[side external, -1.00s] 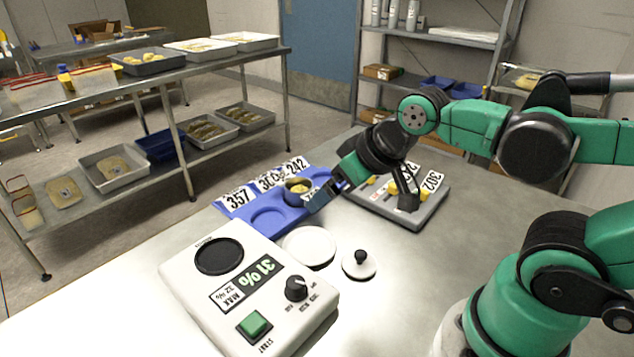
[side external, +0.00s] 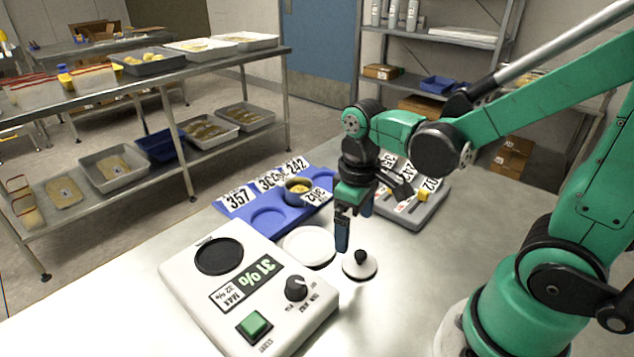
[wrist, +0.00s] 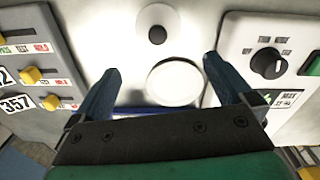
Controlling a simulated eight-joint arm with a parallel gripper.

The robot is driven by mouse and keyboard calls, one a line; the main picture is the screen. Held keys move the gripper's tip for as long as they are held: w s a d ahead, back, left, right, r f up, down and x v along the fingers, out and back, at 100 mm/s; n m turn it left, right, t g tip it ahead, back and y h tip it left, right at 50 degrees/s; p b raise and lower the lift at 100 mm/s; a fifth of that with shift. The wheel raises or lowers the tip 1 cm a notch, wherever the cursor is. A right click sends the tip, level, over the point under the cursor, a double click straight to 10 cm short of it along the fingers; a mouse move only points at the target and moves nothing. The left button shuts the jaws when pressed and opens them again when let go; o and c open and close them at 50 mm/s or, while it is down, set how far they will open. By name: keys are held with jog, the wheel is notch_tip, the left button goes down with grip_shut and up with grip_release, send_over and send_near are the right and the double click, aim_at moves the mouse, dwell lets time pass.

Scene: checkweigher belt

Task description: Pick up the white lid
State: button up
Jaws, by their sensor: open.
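The white lid (side external: 371,268) is a small round disc with a black knob, lying flat on the metal table. In the wrist view the lid (wrist: 172,17) is near the top centre, knob up. My gripper (side external: 354,232) points down, open and empty, just above and behind the lid in the side view. In the wrist view the lid lies beyond my gripper's (wrist: 161,64) two blue fingertips, roughly centred between them. A larger plain white disc (side external: 309,246) lies left of the lid; in the wrist view this disc (wrist: 176,84) shows between the fingers.
A white device (side external: 195,281) with a dial and green button stands left of the lid. A blue tray (side external: 240,211) with number cards and a cup (side external: 297,190) lies behind. A grey panel (side external: 432,207) with yellow knobs is behind right. The table in front of the lid is clear.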

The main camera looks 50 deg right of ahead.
aim_at(361, 252)
jog(key=shift+s+d+f+g, duration=0.1)
jog(key=shift+s+f+g, duration=0.1)
jog(key=shift+f+g, duration=0.2)
jog(key=shift+s+d+f+g, duration=0.1)
jog(key=shift+s+f+g, duration=0.15)
jog(key=shift+f, duration=0.2)
jog(key=shift+s+f, duration=0.15)
jog(key=shift+f, duration=1.15)
jog(key=shift+s+f, duration=0.1)
jog(key=shift+f, duration=1.2)
jog(key=c, duration=1.1)
jog(key=shift+r, duration=0.1)
